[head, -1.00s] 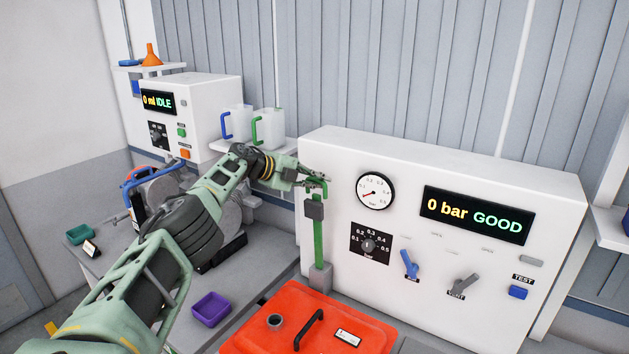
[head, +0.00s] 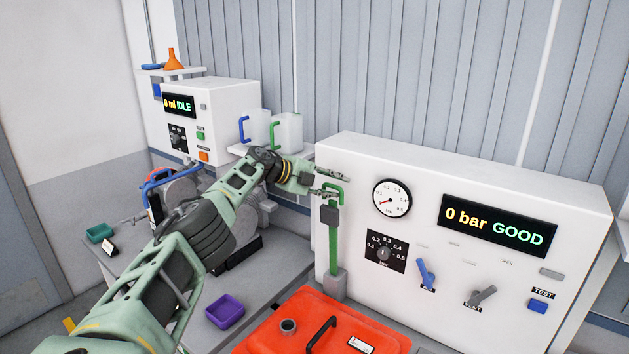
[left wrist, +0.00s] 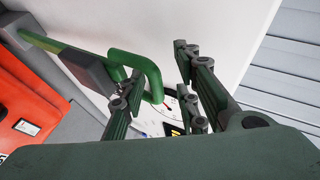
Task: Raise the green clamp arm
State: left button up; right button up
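The green clamp arm (head: 334,245) stands upright at the left end of the white test panel, with a grey block near its top and a grey base. Its bent green handle (head: 337,187) is at the top and also shows in the left wrist view (left wrist: 138,62). My left gripper (head: 341,185) is at this handle, its fingers apart. In the left wrist view one finger overlaps the handle, and the handle's bent end shows in the gap between the fingers. I cannot tell whether they touch. My right gripper is not in view.
The white test panel (head: 420,290) carries a gauge (head: 391,199), a display reading 0 bar GOOD (head: 497,226) and blue and grey levers. An orange-red lid (head: 275,340) with a black handle lies below. A purple tray (head: 225,311) and two jugs are to the left.

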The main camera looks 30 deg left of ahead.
pick_arm(q)
jog(key=v, duration=1.1)
jog(key=shift+s, duration=0.2)
jog(key=shift+r, duration=0.1)
